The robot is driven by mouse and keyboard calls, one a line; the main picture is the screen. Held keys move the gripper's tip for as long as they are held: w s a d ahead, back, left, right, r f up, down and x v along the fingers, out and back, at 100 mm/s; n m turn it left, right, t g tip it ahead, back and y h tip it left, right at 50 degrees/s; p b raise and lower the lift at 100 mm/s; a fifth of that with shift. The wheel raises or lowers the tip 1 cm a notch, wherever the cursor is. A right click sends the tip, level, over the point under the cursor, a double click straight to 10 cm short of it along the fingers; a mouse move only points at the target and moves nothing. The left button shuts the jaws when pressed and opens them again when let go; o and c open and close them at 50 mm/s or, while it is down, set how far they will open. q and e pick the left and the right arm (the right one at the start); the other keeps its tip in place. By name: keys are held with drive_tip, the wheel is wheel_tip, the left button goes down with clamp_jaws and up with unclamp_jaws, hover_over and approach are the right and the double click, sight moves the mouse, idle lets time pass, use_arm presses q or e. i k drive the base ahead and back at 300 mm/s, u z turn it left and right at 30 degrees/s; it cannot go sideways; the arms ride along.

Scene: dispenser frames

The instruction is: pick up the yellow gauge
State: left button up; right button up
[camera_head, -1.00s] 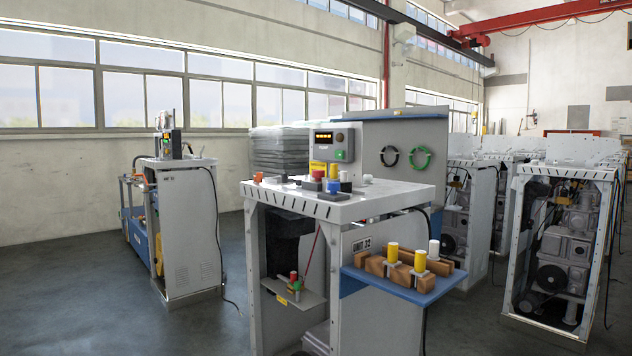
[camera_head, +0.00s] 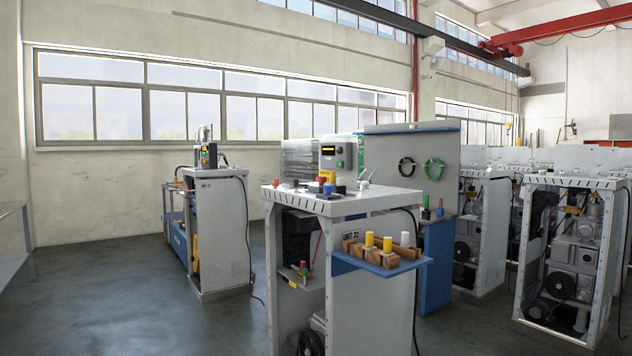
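Two yellow cylinders stand on the blue side shelf (camera_head: 410,264) of the white dispenser frame labelled "UNIT 22": a left one (camera_head: 369,239) and a right one (camera_head: 387,244). Both are upright at a brown wooden block holder (camera_head: 355,248). Another yellow piece (camera_head: 331,177) stands among small coloured parts on the frame's white top (camera_head: 330,205). At this size I cannot tell which of these is the gauge. A white cylinder (camera_head: 404,239) stands at the right of the holder. Neither of my grippers is in view.
A grey-white machine (camera_head: 222,235) stands to the left, with a cable on the floor. More open-framed units (camera_head: 570,240) stand at the right. A grey table edge (camera_head: 12,262) shows at the far left. The floor (camera_head: 130,300) in front and to the left is clear.

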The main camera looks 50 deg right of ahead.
sight(332, 172)
drive_tip(key=z, duration=0.4)
drive_tip(key=i, duration=1.65)
drive_tip(key=z, duration=1)
